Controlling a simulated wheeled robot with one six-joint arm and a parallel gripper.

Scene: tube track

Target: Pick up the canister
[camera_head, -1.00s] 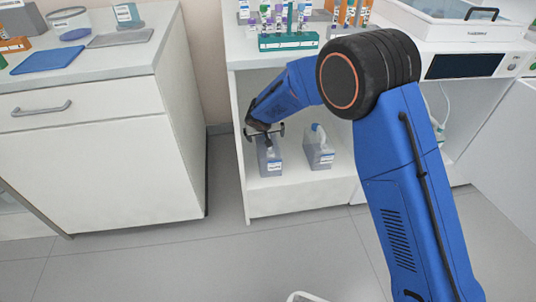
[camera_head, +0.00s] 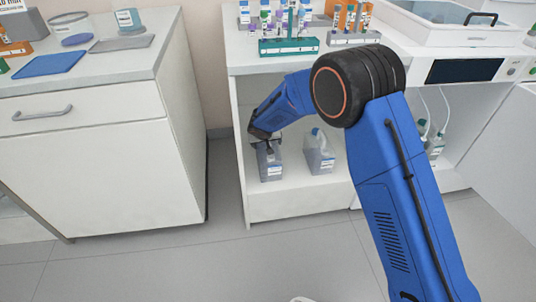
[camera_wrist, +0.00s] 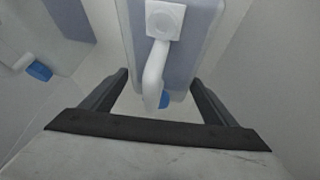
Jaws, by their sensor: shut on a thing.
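The canister (camera_head: 270,165) stands on the shelf inside the open white cabinet, towards its left side. It is a clear plastic jug with grey content and a label on its front. My gripper (camera_head: 265,138) reaches in from above and is shut on the top of this canister. In the wrist view my gripper (camera_wrist: 160,98) has one dark finger on each side of the canister (camera_wrist: 188,45), whose white handle and blue cap show between them. A second, similar canister (camera_head: 319,152) stands to the right on the same shelf, apart from my gripper.
The cabinet's left wall (camera_head: 243,165) is close beside the held canister, and the worktop (camera_head: 246,58) with tube racks (camera_head: 289,46) lies above. Bottles with tubes (camera_head: 434,143) stand further right. The floor in front (camera_head: 200,265) is clear.

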